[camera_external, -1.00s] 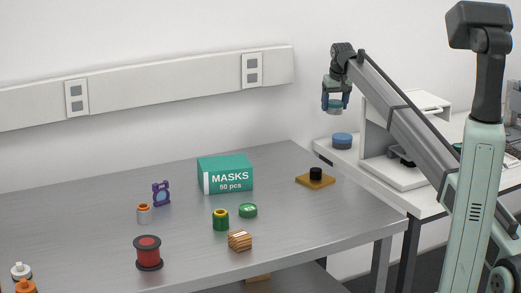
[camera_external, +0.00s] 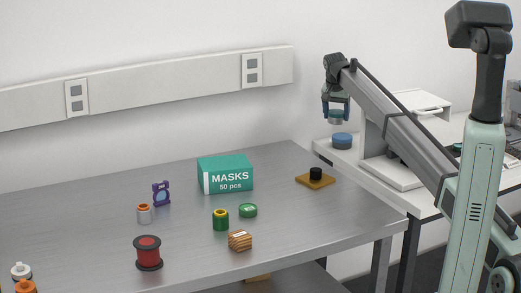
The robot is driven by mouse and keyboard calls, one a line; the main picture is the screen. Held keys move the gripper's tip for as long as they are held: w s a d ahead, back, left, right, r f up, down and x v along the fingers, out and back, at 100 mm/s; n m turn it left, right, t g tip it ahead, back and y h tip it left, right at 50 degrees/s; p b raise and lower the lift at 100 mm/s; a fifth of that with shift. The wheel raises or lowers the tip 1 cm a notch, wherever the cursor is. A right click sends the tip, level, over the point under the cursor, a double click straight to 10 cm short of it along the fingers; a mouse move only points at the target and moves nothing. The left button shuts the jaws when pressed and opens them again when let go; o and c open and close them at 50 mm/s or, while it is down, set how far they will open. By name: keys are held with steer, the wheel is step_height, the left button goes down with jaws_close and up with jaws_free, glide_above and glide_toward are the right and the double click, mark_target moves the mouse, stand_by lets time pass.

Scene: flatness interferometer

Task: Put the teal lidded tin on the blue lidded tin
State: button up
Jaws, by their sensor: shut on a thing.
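The blue lidded tin (camera_external: 342,141) stands upright on the white side bench, right of the metal table. My gripper (camera_external: 336,115) points down just above it, slightly to its left in the picture. It is shut on the teal lidded tin (camera_external: 336,116), a small round tin partly hidden by the fingers. The held tin looks level, with a small gap between it and the blue tin.
A white and grey instrument (camera_external: 400,165) stands right of the blue tin, close to my arm. On the metal table (camera_external: 300,215) are a teal masks box (camera_external: 226,174), a yellow-brown block with a black knob (camera_external: 315,178), spools and other small things.

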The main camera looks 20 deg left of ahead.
mark_target(336, 137)
steer(key=shift+f, duration=2.7)
steer(key=shift+f, duration=0.15)
steer(key=o, duration=1.1)
steer(key=shift+c, duration=0.2)
steer(key=v, duration=1.2)
